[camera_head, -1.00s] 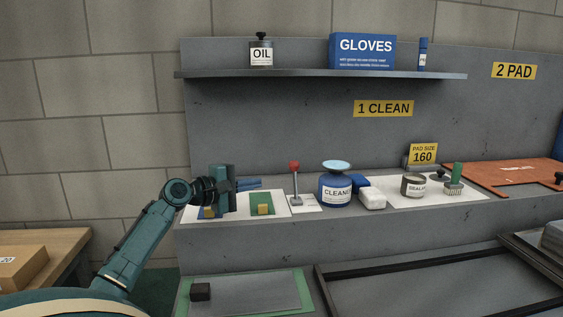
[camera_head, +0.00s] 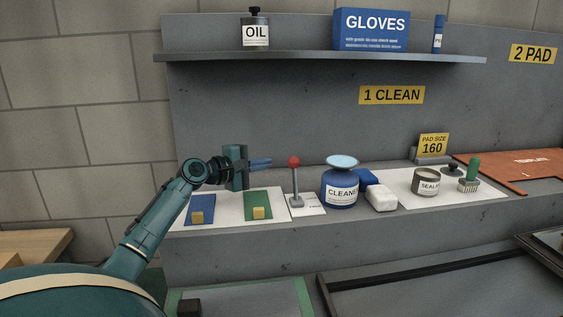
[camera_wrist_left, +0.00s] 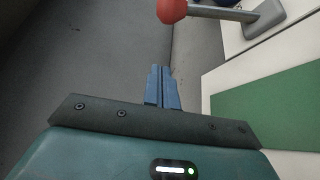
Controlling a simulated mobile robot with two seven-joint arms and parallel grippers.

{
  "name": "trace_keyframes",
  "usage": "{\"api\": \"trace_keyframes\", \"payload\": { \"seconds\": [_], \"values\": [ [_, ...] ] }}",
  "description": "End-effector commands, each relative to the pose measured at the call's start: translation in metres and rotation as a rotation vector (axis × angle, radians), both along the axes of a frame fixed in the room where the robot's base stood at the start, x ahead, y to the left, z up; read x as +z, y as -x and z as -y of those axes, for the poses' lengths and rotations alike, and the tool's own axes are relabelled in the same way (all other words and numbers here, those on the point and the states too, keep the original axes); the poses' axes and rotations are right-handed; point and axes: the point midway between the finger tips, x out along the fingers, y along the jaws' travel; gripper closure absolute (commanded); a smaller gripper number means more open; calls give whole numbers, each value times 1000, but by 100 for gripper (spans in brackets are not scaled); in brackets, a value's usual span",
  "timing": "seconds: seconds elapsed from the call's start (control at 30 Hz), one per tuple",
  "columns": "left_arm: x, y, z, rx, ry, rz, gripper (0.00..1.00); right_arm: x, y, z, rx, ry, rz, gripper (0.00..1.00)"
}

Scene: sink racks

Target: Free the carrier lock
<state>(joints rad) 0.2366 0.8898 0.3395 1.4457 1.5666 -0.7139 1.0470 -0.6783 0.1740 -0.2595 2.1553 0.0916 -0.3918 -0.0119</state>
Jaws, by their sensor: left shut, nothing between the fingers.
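A lever with a red ball knob (camera_head: 293,161) and a grey stem stands upright on a small labelled white plate on the ledge. Its red knob also shows at the top of the left wrist view (camera_wrist_left: 172,10), with the stem running to a grey base at the upper right. My left gripper (camera_head: 262,163) is shut and empty. Its blue fingers point right, towards the knob, with a small gap between them. The closed fingers also show in the left wrist view (camera_wrist_left: 162,88). My right gripper is out of view.
A blue pad (camera_head: 201,203) and a green pad (camera_head: 258,199), each with a yellow block, lie left of the lever. A CLEANER container (camera_head: 339,194), a white block (camera_head: 381,198), a SEALER tin (camera_head: 425,184) and a brush (camera_head: 469,180) stand to the right. A shelf (camera_head: 320,57) overhangs.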

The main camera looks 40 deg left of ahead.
Motion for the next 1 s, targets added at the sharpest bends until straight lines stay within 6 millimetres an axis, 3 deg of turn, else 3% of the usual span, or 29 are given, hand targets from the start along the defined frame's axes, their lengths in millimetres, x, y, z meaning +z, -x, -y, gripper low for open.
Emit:
{"api": "trace_keyframes", "payload": {
  "seconds": [0.4,0.7,1.0],
  "values": [
    [-4,-51,9,0,-1,2,100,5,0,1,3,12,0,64],
    [2,-35,35,-1,-3,-1,100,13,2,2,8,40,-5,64],
    [3,-30,43,1,0,1,100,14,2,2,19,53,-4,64]
  ]
}}
